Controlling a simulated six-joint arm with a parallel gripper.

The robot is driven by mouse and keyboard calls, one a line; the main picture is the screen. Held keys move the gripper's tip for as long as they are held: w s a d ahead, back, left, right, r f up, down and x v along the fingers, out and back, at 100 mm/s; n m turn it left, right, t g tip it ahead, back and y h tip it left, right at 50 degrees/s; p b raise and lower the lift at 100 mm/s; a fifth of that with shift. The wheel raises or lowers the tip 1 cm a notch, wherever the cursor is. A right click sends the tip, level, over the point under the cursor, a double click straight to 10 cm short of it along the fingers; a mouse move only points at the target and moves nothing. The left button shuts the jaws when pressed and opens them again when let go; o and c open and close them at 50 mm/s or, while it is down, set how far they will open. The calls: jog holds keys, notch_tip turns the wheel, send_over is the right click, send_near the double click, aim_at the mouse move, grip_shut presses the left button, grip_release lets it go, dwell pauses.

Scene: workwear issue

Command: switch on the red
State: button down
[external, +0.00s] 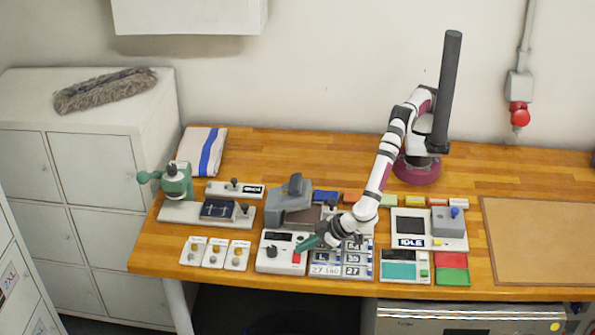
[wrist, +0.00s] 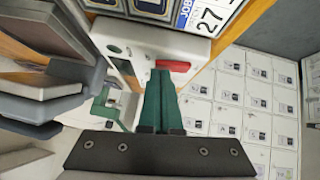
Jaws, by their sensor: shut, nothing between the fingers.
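The red switch (external: 297,258) sits at the front right of the white control box (external: 270,266), which also has a dark knob and a dark display. My gripper (external: 300,246) is shut and empty, its green fingers reaching left and down over the box, just behind the red switch. In the wrist view the closed fingertips (wrist: 160,72) are right by the red switch (wrist: 178,66) and overlap part of it. I cannot tell whether they touch it. Whether the switch is on or off does not show clearly.
A grey press-like device (external: 288,204) stands close behind the box. Number plates (external: 325,270) lie to its right, three small knob plates (external: 214,252) to its left. A unit reading IDLE (external: 428,228) stands farther right. The table's front edge is near.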

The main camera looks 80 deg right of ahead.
jog(key=shift+d+f, duration=0.15)
jog(key=shift+f, duration=0.1)
jog(key=shift+a+r, duration=0.15)
jog(key=shift+a, duration=0.7)
jog(key=shift+r, duration=0.1)
jog(key=shift+r, duration=0.15)
jog(key=w+r+v, duration=0.2)
jog(key=v, duration=1)
jog(key=shift+s+a+r, duration=0.15)
jog(key=shift+s+a, duration=0.05)
jog(key=shift+s, duration=0.05)
